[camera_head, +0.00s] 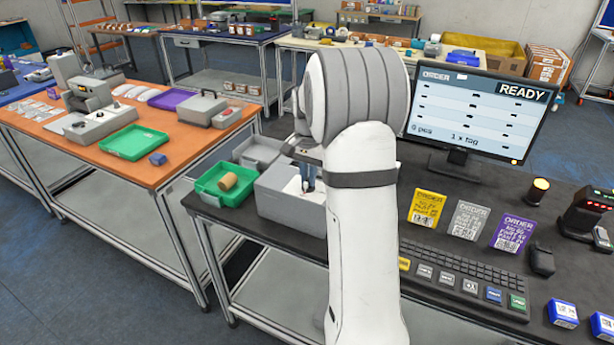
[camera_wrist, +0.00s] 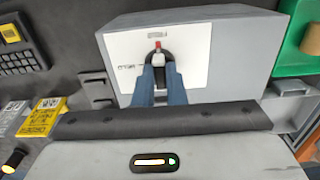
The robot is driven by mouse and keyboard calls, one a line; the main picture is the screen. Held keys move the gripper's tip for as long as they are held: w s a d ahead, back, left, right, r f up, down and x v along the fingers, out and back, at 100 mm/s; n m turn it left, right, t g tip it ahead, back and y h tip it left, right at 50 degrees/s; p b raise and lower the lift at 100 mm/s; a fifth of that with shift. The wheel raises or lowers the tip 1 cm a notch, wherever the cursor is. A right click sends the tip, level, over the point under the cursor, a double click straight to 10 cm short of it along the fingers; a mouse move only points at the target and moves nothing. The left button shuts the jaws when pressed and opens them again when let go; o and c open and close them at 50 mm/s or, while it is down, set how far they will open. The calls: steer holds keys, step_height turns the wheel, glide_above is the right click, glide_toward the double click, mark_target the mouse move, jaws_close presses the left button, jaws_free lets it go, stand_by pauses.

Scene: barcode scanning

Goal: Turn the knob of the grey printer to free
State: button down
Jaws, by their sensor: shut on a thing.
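The grey printer (camera_head: 283,203) stands on the black table, partly hidden behind my arm in the head view. In the wrist view the printer (camera_wrist: 245,45) fills the upper middle, with a white panel (camera_wrist: 190,75) on its face. The knob (camera_wrist: 158,58) sits on that panel, black around its base with a light part and a red mark that points to the top of the picture. Faint lettering stands above and to the left of the knob; I cannot read it surely. My gripper (camera_wrist: 159,72) has its two blue fingers closed on the knob. It also shows in the head view (camera_head: 307,188) at the printer.
A green tray (camera_head: 212,184) with a brown roll (camera_head: 228,181) sits left of the printer. The monitor (camera_head: 474,110) reads READY. Yellow, grey and purple order cards, a keyboard (camera_head: 463,279) and blue boxes lie to the right.

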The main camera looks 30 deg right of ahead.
steer(key=c, duration=1.5)
jaws_free()
step_height(320, 180, up, 7)
steer(key=shift+f+b, duration=0.15)
steer(key=shift+b, duration=0.25)
steer(key=shift+r, duration=0.55)
steer(key=shift+s, duration=0.1)
